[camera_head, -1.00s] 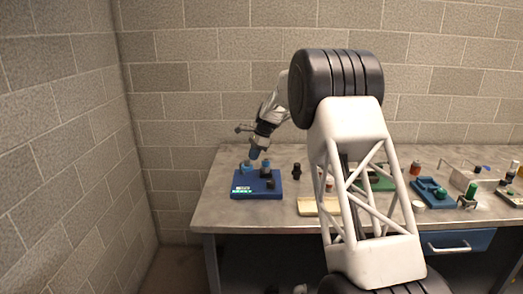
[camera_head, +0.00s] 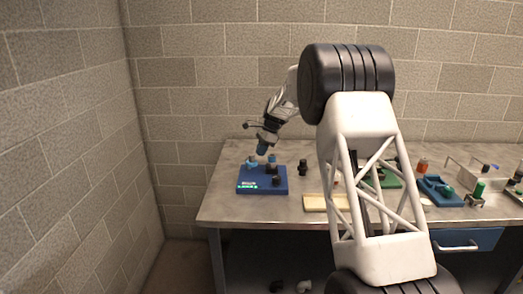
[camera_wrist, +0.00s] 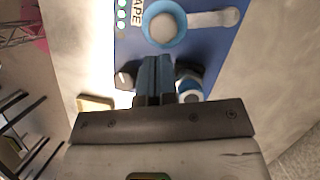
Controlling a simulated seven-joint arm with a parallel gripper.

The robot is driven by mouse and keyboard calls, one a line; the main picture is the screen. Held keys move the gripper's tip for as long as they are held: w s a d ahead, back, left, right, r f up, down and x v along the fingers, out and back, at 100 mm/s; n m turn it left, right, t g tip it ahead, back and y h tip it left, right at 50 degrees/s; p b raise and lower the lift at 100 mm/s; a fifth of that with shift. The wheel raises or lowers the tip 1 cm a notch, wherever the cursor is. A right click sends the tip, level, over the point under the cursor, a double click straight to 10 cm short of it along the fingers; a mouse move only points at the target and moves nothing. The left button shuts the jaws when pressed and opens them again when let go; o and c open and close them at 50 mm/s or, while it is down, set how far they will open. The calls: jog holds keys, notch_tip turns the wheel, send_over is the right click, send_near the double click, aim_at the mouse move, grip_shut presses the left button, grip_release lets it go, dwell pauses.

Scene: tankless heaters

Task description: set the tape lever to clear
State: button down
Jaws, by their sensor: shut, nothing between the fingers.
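A blue panel (camera_head: 250,188) with black and blue knobs lies on the left part of the workbench. In the wrist view its blue face (camera_wrist: 215,50) carries a label ending in "APE" and a row of small round lights at the left. A pale lever (camera_wrist: 212,19) points right from a round hub with a blue ring, next to that label. My gripper (camera_head: 262,150) is just above the back of the panel. In the wrist view its blue fingers (camera_wrist: 156,75) are together and empty, below the lever's hub. Whether they touch a part of the panel I cannot tell.
Another blue-ringed knob (camera_wrist: 190,90) sits right beside my fingers. A black knob (camera_head: 303,168) stands on the bench right of the panel. A cream block (camera_head: 318,203) lies at the front. A blue fixture (camera_head: 440,191) stands further right. Bare bench (camera_head: 222,207) lies left of the panel.

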jog(key=d+f+v, duration=0.1)
jog(key=d+v, duration=0.1)
jog(key=v, duration=0.9)
jog(key=shift+d, duration=0.3)
jog(key=shift+w+r, duration=0.1)
